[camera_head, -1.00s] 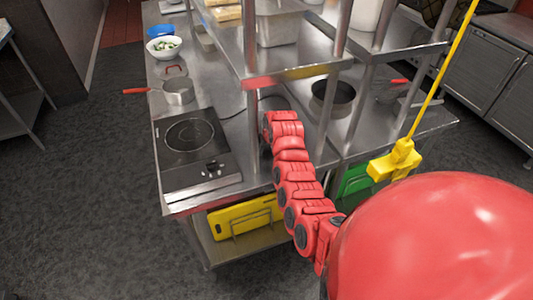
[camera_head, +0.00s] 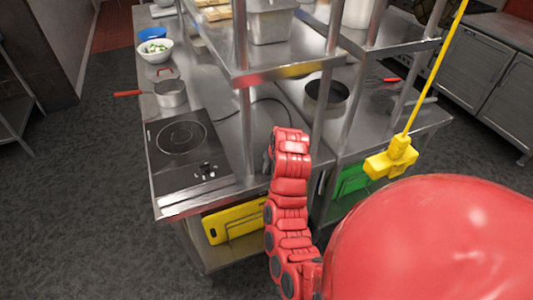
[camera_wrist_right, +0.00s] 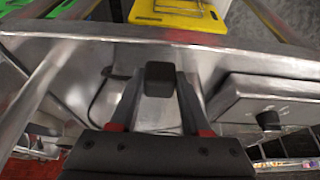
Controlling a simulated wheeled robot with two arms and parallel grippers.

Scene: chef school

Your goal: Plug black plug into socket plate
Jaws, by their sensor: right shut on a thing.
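The black plug (camera_wrist_right: 160,76) shows in the right wrist view as a dark block between the two fingers. My right gripper (camera_wrist_right: 160,84) is shut on it, over the steel counter. In the head view my red right arm reaches up the middle to the counter's right part and mostly hides its gripper and the plug. A yellow block (camera_head: 392,158) hangs from a yellow cord right of my arm; its faces show no clear socket openings, so I cannot tell if it is the socket plate. My left gripper is not in view.
A black cooktop (camera_head: 185,150) sits left of my arm. Steel shelf posts and a shelf (camera_head: 285,68) stand just beyond it. A dark cable (camera_head: 272,101) lies on the counter. A saucepan (camera_head: 170,94) stands behind the cooktop; a dark pot (camera_head: 327,94) is at the right.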

